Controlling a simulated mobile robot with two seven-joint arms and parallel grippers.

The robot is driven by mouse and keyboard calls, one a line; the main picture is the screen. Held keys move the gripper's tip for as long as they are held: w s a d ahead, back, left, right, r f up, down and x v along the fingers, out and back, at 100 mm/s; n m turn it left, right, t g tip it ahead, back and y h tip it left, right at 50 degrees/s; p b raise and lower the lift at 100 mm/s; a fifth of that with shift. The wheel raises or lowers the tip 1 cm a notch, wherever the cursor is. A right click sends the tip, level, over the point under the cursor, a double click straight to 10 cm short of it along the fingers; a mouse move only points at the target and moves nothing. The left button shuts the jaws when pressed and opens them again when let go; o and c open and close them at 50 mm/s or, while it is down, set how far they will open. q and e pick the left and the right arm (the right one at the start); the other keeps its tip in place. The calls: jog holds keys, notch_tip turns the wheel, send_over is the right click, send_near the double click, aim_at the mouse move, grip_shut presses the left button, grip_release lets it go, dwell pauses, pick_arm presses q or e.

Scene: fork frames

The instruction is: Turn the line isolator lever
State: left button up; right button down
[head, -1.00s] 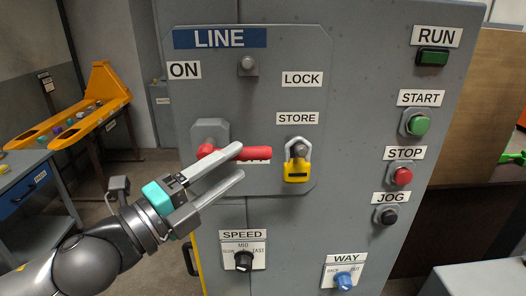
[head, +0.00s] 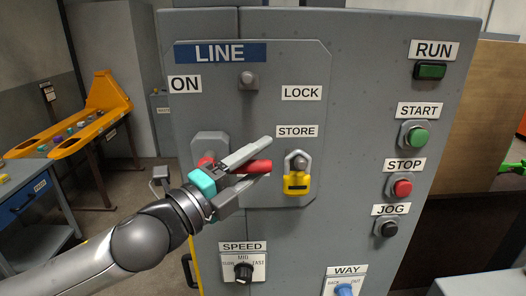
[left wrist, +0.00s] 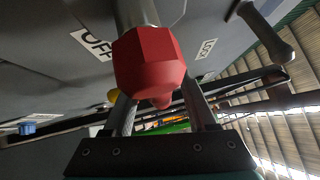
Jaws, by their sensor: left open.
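The red isolator lever (head: 257,167) lies level on the grey LINE panel (head: 320,130), pointing right from its pivot plate (head: 209,143). The ON label (head: 185,83) is above the pivot. My left gripper (head: 266,158) is open, its fingers above and below the lever in the head view, hiding its middle. In the left wrist view the lever's red end (left wrist: 148,62) sits large in front of the fingers, and an OFF label (left wrist: 92,44) shows beside it. Whether the fingers touch the lever, I cannot tell. My right gripper is not in view.
A yellow padlock (head: 297,184) hangs under the STORE label, close right of the fingertips. START (head: 418,137), STOP (head: 402,188) and JOG (head: 389,229) buttons are at the right. The SPEED knob (head: 243,272) is below. An orange chute (head: 88,128) stands back left.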

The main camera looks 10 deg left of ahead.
pick_arm(q)
jog(key=shift+w+d, duration=0.35)
jog(key=shift+w, duration=0.15)
grip_shut()
dwell(1.3)
